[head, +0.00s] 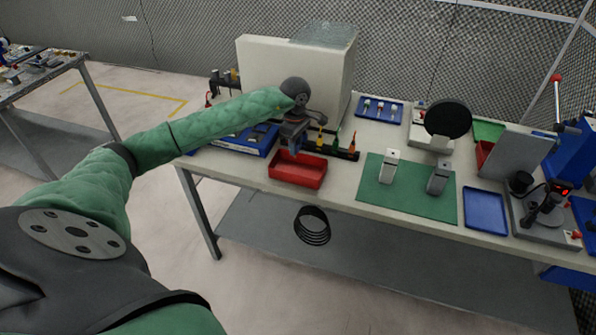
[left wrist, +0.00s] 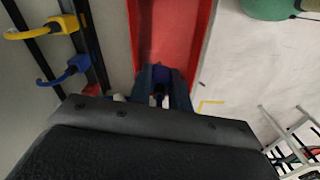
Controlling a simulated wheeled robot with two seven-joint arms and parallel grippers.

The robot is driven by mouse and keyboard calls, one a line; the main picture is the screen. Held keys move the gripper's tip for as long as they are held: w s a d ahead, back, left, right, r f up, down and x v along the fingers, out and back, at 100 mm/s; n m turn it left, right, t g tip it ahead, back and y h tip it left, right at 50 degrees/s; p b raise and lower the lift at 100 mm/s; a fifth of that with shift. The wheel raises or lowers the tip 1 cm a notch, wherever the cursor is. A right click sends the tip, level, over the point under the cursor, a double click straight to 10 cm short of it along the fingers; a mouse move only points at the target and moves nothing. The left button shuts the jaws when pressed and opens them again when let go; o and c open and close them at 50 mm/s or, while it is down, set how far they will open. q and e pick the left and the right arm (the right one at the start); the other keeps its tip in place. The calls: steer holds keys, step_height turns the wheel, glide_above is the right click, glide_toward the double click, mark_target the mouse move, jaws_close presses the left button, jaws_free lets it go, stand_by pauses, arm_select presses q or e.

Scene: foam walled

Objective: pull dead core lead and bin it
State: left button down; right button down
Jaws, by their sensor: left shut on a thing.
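My left gripper (head: 294,148) is over the back edge of a red tray (head: 297,176) on the bench. In the left wrist view its fingertips (left wrist: 160,88) are shut on a small dark thing (left wrist: 158,74), mostly hidden between them. I cannot tell whether it is the core lead. The red tray (left wrist: 172,30) lies beyond the fingertips. Beside it, a black rail (head: 345,153) carries several coloured pieces. Yellow (left wrist: 38,33) and blue (left wrist: 60,74) hooked pieces on it show in the left wrist view. My right gripper is not in view.
A large pale box (head: 262,75) stands behind my gripper. A blue tray (head: 245,140) lies left of the red tray. A green mat (head: 405,192) with two grey devices lies to the right. A black coil (head: 312,226) shows below the bench's front edge.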

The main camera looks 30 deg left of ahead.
arm_select(q)
step_height(320, 180, down, 3)
steer(key=shift+a+f, duration=0.1)
steer(key=shift+f, duration=0.7)
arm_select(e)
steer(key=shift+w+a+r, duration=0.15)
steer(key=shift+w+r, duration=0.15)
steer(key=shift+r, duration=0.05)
arm_select(q)
steer(key=c, duration=1.2)
jaws_free()
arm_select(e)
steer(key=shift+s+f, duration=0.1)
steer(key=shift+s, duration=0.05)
arm_select(q)
steer(key=shift+r, duration=0.2)
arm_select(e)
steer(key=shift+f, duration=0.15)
